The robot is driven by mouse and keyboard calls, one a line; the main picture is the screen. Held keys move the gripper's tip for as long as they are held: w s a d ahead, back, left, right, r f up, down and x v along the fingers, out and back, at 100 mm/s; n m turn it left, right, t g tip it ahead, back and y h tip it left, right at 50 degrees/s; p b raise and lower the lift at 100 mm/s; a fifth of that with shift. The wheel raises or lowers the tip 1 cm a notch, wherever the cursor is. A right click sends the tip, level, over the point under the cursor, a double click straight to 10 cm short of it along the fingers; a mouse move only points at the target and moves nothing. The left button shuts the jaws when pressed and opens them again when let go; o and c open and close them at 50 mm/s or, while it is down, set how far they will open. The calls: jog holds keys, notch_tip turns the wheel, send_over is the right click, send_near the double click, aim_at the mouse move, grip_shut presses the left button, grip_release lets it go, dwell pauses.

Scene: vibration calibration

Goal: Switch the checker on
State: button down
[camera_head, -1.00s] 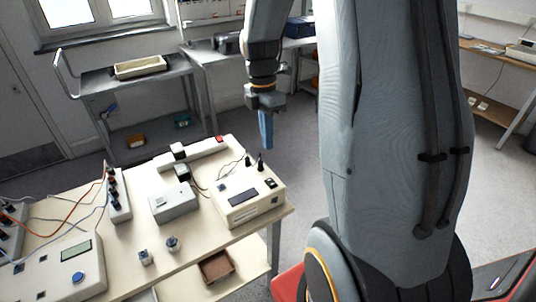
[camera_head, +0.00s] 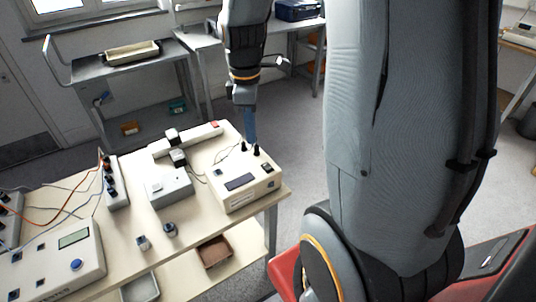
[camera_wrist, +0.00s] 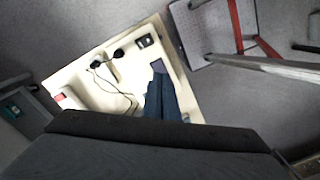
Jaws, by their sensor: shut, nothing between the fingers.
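A cream box (camera_head: 232,199) with a dark display, a black rocker switch (camera_head: 267,167) and two black plugs on top stands at the table's right end. No label names it as the checker in a way I can read. The rocker also shows in the wrist view (camera_wrist: 146,41), with the plugs (camera_wrist: 118,54) to its left. My gripper (camera_head: 249,138) points down over the far side of this box, its blue fingers shut and empty. In the wrist view the fingers (camera_wrist: 162,98) partly cover the box's top near the display. I cannot tell whether they touch it.
A power strip (camera_head: 190,141) with a red switch lies behind the box. A grey box (camera_head: 168,188) stands left of it, and two small knobbed parts (camera_head: 170,229) lie in front. Another cream device (camera_head: 62,262) with a blue button stands at the left. Cables run between devices.

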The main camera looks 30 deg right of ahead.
jog(key=s+a+f+m+t, duration=0.1)
jog(key=s+a+m, duration=0.6)
jog(key=m, duration=0.4)
jog(key=shift+s+f+m+t, duration=0.25)
jog(key=shift+s+m+t, duration=0.05)
jog(key=shift+s, duration=0.1)
